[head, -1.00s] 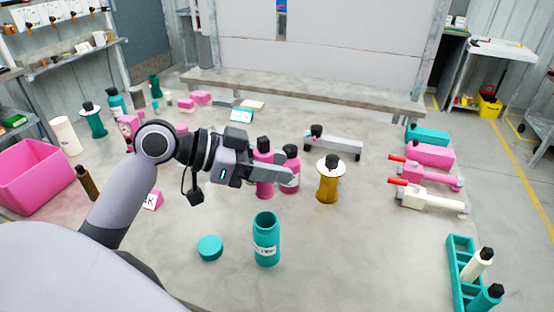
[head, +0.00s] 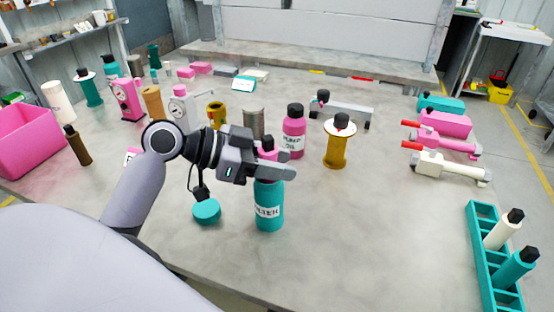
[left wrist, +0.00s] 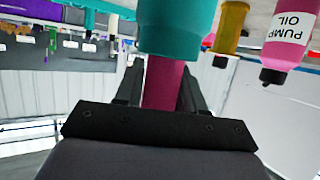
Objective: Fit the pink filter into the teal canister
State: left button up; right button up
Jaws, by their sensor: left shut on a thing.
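My left gripper (head: 275,171) is shut on the pink filter (head: 267,148), whose top shows just above the fingers. The teal canister (head: 268,208), labelled FILTER, stands upright on the table directly below the gripper. In the left wrist view, which looks upside down, the pink filter (left wrist: 165,85) runs between the fingers to the mouth of the teal canister (left wrist: 176,28). The filter's lower end is hidden there. How far it is inside the canister cannot be told. The gripper hides the canister's rim in the head view. My right gripper is not in view.
A teal lid (head: 206,211) lies left of the canister. A pink pump oil bottle (head: 293,132) and a yellow spool-shaped part (head: 337,145) stand behind it. A teal rack (head: 480,245) with bottles is at right. The table between canister and rack is clear.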

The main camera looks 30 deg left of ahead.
pick_arm(q)
jog(key=shift+f, duration=0.4)
jog(key=o, duration=1.1)
jog(key=shift+o, duration=0.2)
jog(key=s+a+b, duration=0.2)
jog(key=s+a, duration=0.4)
jog(key=shift+s+a, duration=0.2)
jog(key=shift+a, duration=0.15)
